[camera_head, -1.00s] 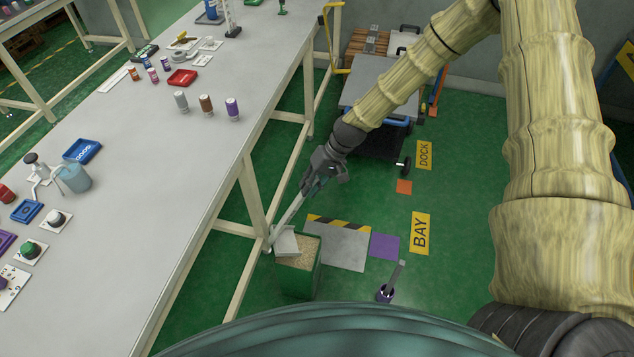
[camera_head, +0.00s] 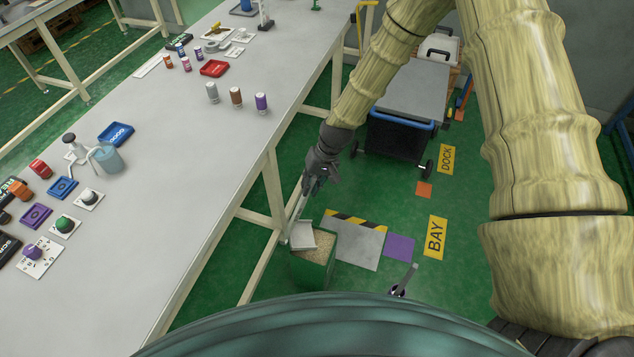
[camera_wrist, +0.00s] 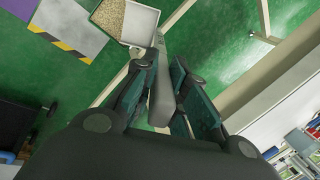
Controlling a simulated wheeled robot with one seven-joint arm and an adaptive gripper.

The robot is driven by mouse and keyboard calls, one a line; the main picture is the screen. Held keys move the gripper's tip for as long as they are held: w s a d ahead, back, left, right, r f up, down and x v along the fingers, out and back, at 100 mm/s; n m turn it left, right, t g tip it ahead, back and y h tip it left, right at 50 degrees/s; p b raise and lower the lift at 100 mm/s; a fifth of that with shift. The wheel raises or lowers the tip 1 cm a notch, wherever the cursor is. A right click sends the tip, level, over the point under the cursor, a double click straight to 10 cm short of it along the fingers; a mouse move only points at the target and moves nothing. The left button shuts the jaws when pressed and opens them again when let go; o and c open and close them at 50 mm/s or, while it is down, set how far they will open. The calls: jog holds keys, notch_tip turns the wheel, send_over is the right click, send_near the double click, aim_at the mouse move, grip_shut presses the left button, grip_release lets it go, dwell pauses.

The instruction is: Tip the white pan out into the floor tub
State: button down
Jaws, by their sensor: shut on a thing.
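The white pan (camera_head: 301,237) has a long grey handle (camera_wrist: 160,95). My gripper (camera_head: 313,184) is shut on that handle, and in the wrist view the fingers (camera_wrist: 164,66) stand on both sides of it. The tub holds tan grain (camera_head: 322,243). I cannot tell whether pan and tub touch.
The long grey workbench (camera_head: 190,150), with cream legs, stands left of the tub. A dark cart (camera_head: 402,135) stands farther back.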

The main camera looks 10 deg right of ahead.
jog(key=a+r+h+p, duration=0.1)
jog(key=a+h+p, duration=0.1)
jog(key=a, duration=0.8)
jog(key=shift+w+h+p, duration=0.35)
jog(key=shift+h, duration=0.45)
dwell(0.6)
